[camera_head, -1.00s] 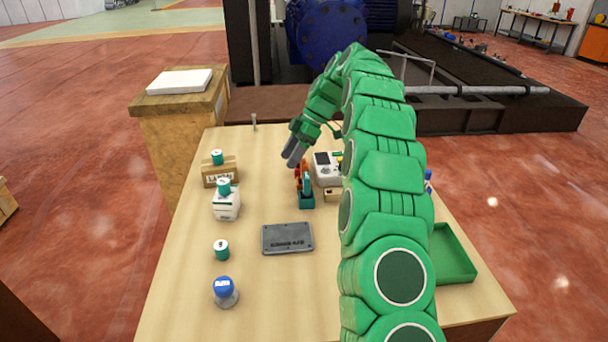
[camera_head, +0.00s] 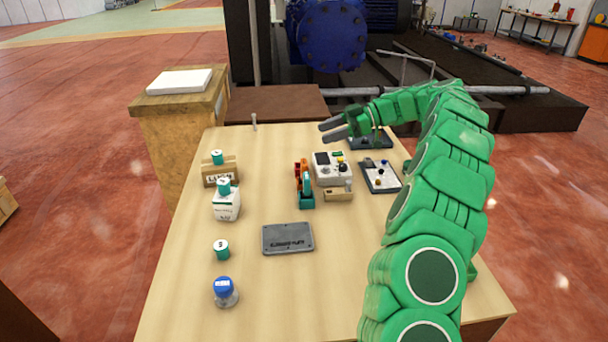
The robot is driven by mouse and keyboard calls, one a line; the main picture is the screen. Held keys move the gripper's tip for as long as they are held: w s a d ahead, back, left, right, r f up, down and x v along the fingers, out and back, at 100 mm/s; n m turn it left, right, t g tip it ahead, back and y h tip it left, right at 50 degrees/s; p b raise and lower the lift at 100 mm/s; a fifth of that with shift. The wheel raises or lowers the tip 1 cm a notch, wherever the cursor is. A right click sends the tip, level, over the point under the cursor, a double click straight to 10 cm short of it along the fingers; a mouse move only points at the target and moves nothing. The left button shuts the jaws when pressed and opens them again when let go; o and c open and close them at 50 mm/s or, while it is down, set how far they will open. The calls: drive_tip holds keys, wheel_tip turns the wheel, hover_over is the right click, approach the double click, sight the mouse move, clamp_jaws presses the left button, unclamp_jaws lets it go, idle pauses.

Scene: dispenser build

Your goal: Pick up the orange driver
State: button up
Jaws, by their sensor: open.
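An orange tool, which looks like the orange driver (camera_head: 299,170), stands in a teal holder (camera_head: 306,202) near the middle of the table. A teal upright part stands close in front of it, and its lower end is hidden. My gripper (camera_head: 325,132) is open and empty, its dark fingers pointing left. In the picture it is above and to the right of the driver, apart from it, over the far part of the table.
A grey-white device (camera_head: 331,168) stands just right of the holder. A dark board (camera_head: 380,176) lies farther right. A dark grey plate (camera_head: 288,239) lies in front. Boxes, teal spools and a blue-lidded jar (camera_head: 225,291) line the left. The table's left-middle is clear.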

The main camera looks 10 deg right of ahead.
wheel_tip(320, 180, down, 11)
drive_tip(key=shift+a+r, duration=0.1)
drive_tip(key=shift+x, duration=3.85)
drive_tip(key=c, duration=0.8)
